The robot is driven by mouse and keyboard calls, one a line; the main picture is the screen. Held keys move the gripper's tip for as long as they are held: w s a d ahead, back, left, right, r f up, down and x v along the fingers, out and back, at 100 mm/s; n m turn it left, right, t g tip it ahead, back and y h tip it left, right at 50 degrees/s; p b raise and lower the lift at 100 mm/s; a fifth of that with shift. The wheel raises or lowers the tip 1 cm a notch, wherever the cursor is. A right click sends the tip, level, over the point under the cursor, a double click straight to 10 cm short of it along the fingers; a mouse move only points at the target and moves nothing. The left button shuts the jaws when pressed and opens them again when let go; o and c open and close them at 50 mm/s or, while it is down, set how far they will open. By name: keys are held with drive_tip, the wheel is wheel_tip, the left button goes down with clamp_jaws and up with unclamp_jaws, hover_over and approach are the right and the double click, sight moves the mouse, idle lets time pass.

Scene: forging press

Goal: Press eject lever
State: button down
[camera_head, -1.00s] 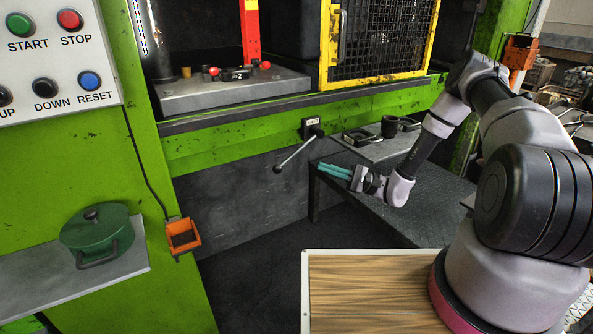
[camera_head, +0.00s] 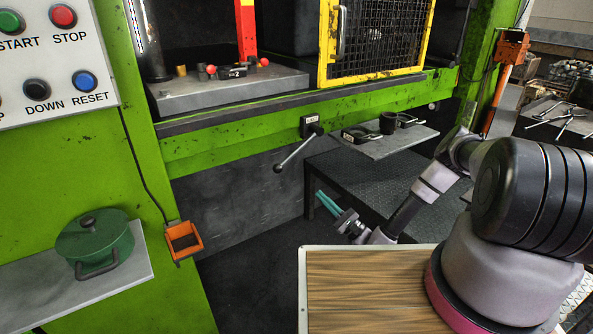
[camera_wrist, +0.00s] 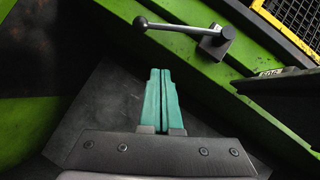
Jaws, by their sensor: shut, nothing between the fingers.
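The eject lever (camera_head: 297,151) is a thin metal rod with a dark ball knob at its lower left end. It is fixed to a dark block (camera_head: 311,125) on the green press beam. In the wrist view the lever (camera_wrist: 176,27) lies across the top, beyond the fingertips. My gripper (camera_head: 321,198) has teal fingers that are shut and empty. In the head view it is below and to the right of the knob, apart from the lever. The fingers also show closed together in the wrist view (camera_wrist: 160,72).
A grey shelf (camera_head: 375,150) with dark clamp-like parts juts out right of the lever. A dark table (camera_head: 395,185) stands below it. A yellow-framed mesh guard (camera_head: 375,40) is above. An orange holder (camera_head: 183,240) hangs at left. Space below the knob is clear.

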drive_tip(key=s+r+x, duration=0.2)
drive_tip(key=x, duration=1.1)
